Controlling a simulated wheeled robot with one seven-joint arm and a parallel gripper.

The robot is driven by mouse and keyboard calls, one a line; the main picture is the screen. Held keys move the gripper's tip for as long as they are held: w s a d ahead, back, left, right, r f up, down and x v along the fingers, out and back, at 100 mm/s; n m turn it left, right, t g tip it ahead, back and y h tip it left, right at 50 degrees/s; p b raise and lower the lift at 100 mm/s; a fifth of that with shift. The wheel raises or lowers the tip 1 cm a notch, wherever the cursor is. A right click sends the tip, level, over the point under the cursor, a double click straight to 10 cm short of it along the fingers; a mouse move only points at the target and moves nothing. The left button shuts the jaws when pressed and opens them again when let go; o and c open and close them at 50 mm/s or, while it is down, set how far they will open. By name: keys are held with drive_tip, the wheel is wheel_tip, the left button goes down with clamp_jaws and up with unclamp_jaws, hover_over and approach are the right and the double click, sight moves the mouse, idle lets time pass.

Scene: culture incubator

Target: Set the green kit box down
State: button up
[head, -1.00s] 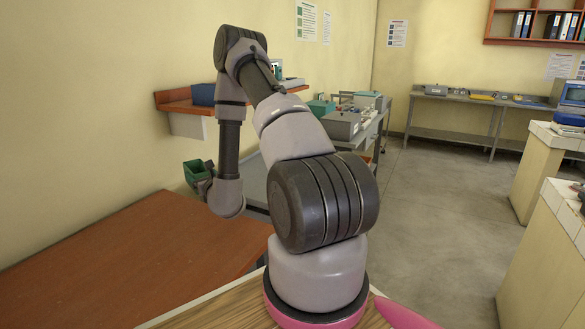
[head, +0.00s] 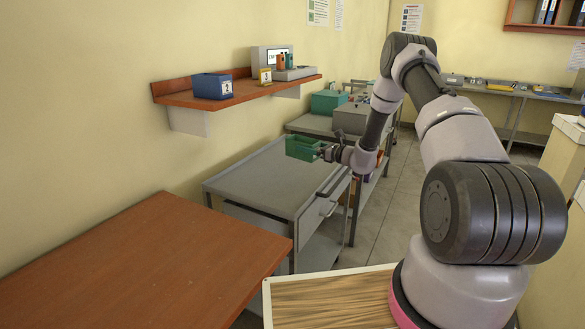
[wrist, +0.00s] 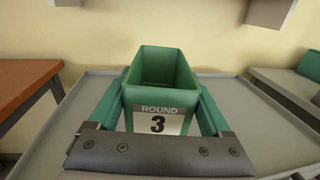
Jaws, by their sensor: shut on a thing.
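The green kit box (head: 304,148) is an open-topped box held in my gripper (head: 327,153) in the head view. In the wrist view the green kit box (wrist: 158,91) sits between the two fingers of my gripper (wrist: 160,118), with a white label reading "ROUND 3" on its near face. My gripper is shut on it. The box appears upright, over or in front of a grey cart top (head: 250,183). I cannot tell whether its bottom touches that surface.
A brown wooden table (head: 130,265) stands at the left, bare. Another cart behind carries a teal box (head: 328,102) and a grey case (head: 352,118).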

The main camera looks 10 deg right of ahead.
drive_tip(key=shift+w+d+f+n+g+y, duration=0.2)
drive_tip(key=shift+w+f+n+g+y, duration=0.4)
drive_tip(key=shift+w+f+g, duration=0.2)
drive_tip(key=shift+w+f, duration=0.15)
drive_tip(key=shift+f, duration=0.2)
hover_over(306, 182)
drive_tip(key=f, duration=0.9)
drive_tip(key=shift+s+d+f, duration=0.1)
drive_tip(key=shift+s+f, duration=0.1)
drive_tip(key=shift+f, duration=0.05)
drive_tip(key=shift+f, duration=0.15)
drive_tip(key=o, duration=1.4)
